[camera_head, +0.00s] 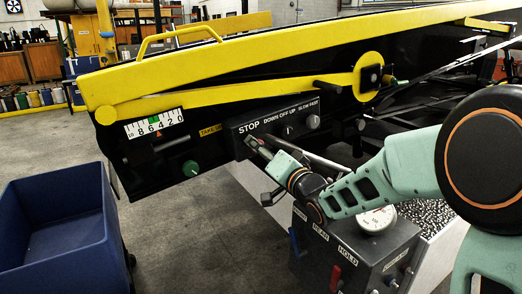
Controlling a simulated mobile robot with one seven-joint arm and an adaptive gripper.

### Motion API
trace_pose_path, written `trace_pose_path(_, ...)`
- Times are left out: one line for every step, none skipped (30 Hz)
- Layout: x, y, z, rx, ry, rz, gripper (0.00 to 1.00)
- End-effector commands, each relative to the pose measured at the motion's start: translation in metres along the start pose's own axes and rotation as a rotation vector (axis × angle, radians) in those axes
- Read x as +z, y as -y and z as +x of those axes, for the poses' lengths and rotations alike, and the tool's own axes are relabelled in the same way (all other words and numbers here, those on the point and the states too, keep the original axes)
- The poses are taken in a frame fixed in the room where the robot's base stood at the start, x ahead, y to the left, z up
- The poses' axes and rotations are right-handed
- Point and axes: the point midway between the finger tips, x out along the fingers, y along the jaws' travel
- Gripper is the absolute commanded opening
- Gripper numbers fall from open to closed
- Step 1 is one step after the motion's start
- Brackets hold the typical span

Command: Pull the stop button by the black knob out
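The black control panel (272,126) is on the side of the belt loader, with the words STOP, DOWN OFF UP and SLOW FAST along its top. The stop button's place is at the left end, under STOP. I cannot make out its black knob there, as a dark part of my gripper (258,170) is in front of or right beside it. My gripper reaches in from the right. Its two dark fingers look spread apart, one up at the panel and one lower down. I see nothing held between them. Whether a finger touches the knob cannot be told.
A round selector (288,131) and a grey knob (312,122) are on the panel's right. A green knob (190,168) is to the left. A grey lever box with a gauge (377,218) stands below my arm. A blue bin (60,225) is at the left; bare floor lies between.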

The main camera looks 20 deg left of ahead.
Motion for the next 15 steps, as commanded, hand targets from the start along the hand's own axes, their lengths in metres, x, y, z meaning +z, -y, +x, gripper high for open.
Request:
trace_pose_path(0.0, 0.0, 0.0, 0.0, 0.0, 0.0, 0.47)
trace_pose_path(0.0, 0.0, -0.001, 0.0, 0.0, 0.0, 0.47)
trace_pose_path(-0.001, 0.0, -0.002, 0.0, -0.001, 0.0, 0.47)
trace_pose_path(-0.001, 0.0, -0.003, 0.0, -0.001, 0.0, 0.47)
trace_pose_path(-0.001, 0.0, -0.006, 0.0, -0.002, -0.001, 0.47)
trace_pose_path(-0.002, 0.0, -0.01, 0.0, -0.002, -0.001, 0.47)
trace_pose_path(-0.002, 0.0, -0.014, 0.001, -0.002, -0.001, 0.47)
trace_pose_path(-0.001, 0.0, -0.018, 0.002, -0.002, 0.0, 0.47)
trace_pose_path(-0.001, 0.0, -0.025, 0.001, -0.002, -0.001, 0.47)
trace_pose_path(-0.002, 0.0, -0.03, 0.001, -0.003, -0.001, 0.47)
trace_pose_path(-0.002, -0.001, -0.037, 0.002, -0.002, -0.001, 0.47)
trace_pose_path(-0.002, 0.0, -0.045, 0.002, -0.002, -0.002, 0.47)
trace_pose_path(-0.002, 0.0, -0.051, 0.002, -0.003, -0.002, 0.47)
trace_pose_path(-0.002, 0.0, -0.058, 0.003, -0.003, -0.002, 0.47)
trace_pose_path(-0.001, 0.0, -0.066, 0.003, -0.002, -0.002, 0.47)
